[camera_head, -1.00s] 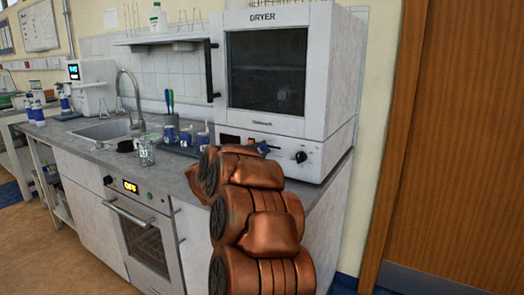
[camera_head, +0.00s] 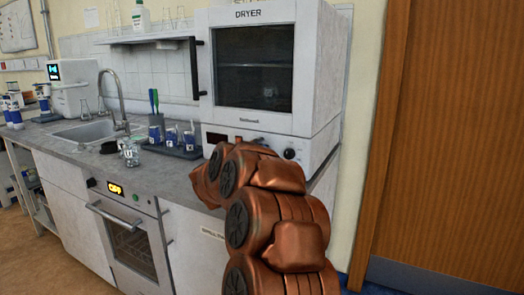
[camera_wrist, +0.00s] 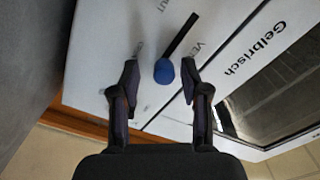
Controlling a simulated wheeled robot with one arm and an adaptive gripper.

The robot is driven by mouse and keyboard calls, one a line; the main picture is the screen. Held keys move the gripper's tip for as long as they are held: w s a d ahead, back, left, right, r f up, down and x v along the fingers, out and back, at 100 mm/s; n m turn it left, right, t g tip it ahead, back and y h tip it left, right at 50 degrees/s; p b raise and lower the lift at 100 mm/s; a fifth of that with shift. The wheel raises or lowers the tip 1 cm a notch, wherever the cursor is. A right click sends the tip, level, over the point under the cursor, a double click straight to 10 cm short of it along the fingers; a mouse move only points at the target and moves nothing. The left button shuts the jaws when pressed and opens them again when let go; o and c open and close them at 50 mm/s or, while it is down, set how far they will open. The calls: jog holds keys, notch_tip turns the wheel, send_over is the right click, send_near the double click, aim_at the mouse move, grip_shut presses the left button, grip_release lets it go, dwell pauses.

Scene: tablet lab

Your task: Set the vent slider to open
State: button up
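The vent slider's blue knob (camera_wrist: 164,71) shows in the wrist view at the near end of a black slot (camera_wrist: 181,36) in a white panel. Partly legible "VENT" lettering is beside the slot. My gripper (camera_wrist: 159,78) is open, with one dark finger on each side of the knob. Gaps show between the knob and both fingers; I cannot tell its exact depth relative to the fingertips. In the head view the white dryer (camera_head: 329,73) stands on the counter, and my copper arm hides the gripper and part of the lower panel.
The counter (camera_head: 185,184) holds a rack of blue-labelled vessels (camera_head: 180,150), a glass beaker (camera_head: 131,153) and a sink (camera_head: 88,133) to the dryer's left. An oven (camera_head: 128,236) is below. A wooden door (camera_head: 446,140) is at the right.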

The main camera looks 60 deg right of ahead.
jog(key=s+a, duration=0.1)
jog(key=a, duration=1.1)
jog(key=shift+s, duration=0.2)
dwell(0.4)
